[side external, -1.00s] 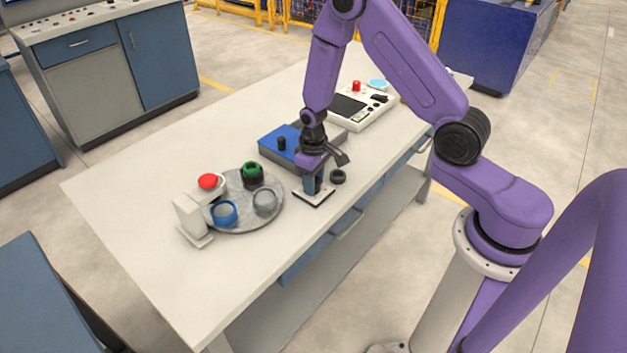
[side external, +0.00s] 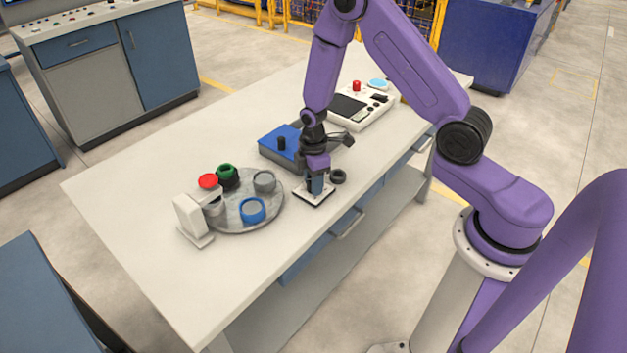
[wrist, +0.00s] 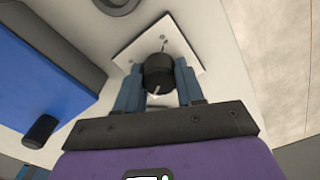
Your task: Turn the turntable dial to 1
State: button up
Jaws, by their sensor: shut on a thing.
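My gripper (side external: 316,184) points down over the dial's white plate (side external: 322,199) near the table's front edge. In the wrist view, its two blue fingers (wrist: 157,78) are shut on the black dial knob (wrist: 158,66). The round grey turntable (side external: 233,221) sits to the left. It carries a blue ring (side external: 252,210) at the front right, a grey ring (side external: 264,182) at the back right, a green-topped black piece (side external: 228,177) at the back, and a grey piece (side external: 215,205) beside the white stand.
A blue-topped box (side external: 281,138) with a black knob stands behind my gripper. A dark ring (side external: 338,176) lies close right of the plate. A white console (side external: 362,108) stands farther back.

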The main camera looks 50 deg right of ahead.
jog(key=n, duration=0.5)
jog(key=shift+n, duration=0.4)
jog(key=n, duration=1)
jog(key=shift+n, duration=2.6)
jog(key=o, duration=1)
jog(key=shift+o, duration=0.2)
jog(key=shift+r, duration=0.1)
